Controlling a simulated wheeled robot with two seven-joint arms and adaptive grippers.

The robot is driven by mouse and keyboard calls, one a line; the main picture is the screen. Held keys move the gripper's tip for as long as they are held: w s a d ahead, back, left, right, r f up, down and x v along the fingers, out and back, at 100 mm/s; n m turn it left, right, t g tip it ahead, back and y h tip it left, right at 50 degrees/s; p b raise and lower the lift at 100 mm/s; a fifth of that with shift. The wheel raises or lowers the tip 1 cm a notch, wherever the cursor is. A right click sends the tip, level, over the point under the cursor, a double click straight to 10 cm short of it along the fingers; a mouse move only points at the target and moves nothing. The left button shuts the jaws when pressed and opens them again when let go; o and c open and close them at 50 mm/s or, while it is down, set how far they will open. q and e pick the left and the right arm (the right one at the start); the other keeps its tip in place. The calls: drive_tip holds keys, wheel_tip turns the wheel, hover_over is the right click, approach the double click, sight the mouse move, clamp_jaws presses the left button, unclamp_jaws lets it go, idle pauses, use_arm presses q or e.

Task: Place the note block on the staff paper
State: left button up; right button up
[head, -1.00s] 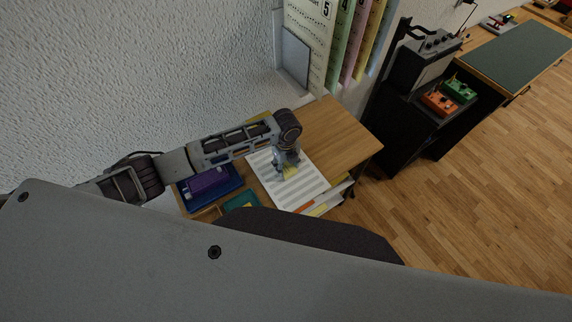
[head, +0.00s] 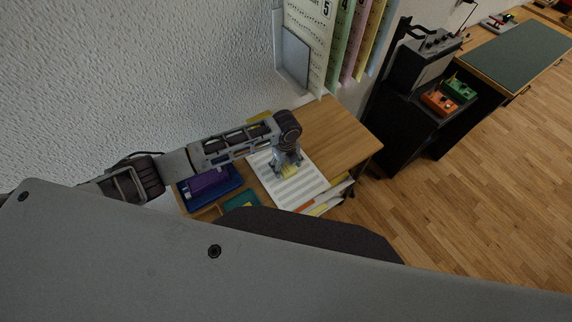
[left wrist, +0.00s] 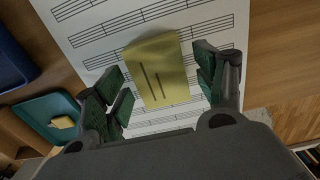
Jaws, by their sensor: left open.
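The note block (left wrist: 157,69) is yellow with two dark lines on its face. In the left wrist view it lies on the white staff paper (left wrist: 92,38), over the printed staves. The staff paper also shows on the table in the head view (head: 297,190). My left gripper (left wrist: 160,88) is open, with one finger on each side of the block and a visible gap at both sides. In the head view my left gripper (head: 287,166) is over the paper and partly hides the block. My right gripper is not in view.
The wooden table (head: 335,135) has free room beyond the paper. A blue tray (head: 222,187) with a purple item and a teal tray (head: 241,201) lie left of the paper. Coloured sheets (head: 325,203) show at the table's front edge.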

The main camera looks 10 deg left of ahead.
sight(285, 166)
use_arm(q)
wheel_tip(285, 166, up, 12)
drive_tip(key=shift+r, duration=0.15)
idle(0.7)
drive_tip(key=shift+a, duration=0.1)
idle(0.4)
